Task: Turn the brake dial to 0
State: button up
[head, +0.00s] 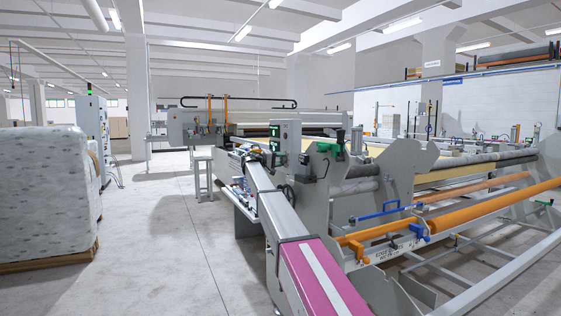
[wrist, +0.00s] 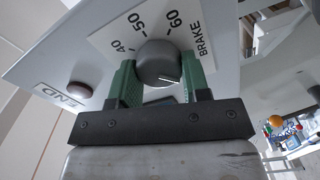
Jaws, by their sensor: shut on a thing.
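In the wrist view the brake dial (wrist: 153,60) is a round dark grey knob on a white scale plate (wrist: 112,42). The plate reads BRAKE, with 40, 50 and 60 showing beyond the knob. A short white line on the knob's face points to the lower right, away from these numbers. No 0 mark shows; part of the plate is hidden by the knob and fingers. My gripper (wrist: 160,73) has one green finger on each side of the knob and is shut on it. In the head view my arm reaches towards the machine, and the dial cannot be made out.
In the head view a wrapped stack (head: 45,190) stands on a pallet at left. Orange rollers (head: 480,210) lie at right.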

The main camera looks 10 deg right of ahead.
dwell(0.4)
jog(key=o, duration=0.9)
jog(key=shift+o, duration=0.2)
jog(key=shift+a, duration=0.1)
jog(key=v, duration=1)
jog(key=shift+s+a, duration=0.15)
jog(key=shift+a, duration=0.2)
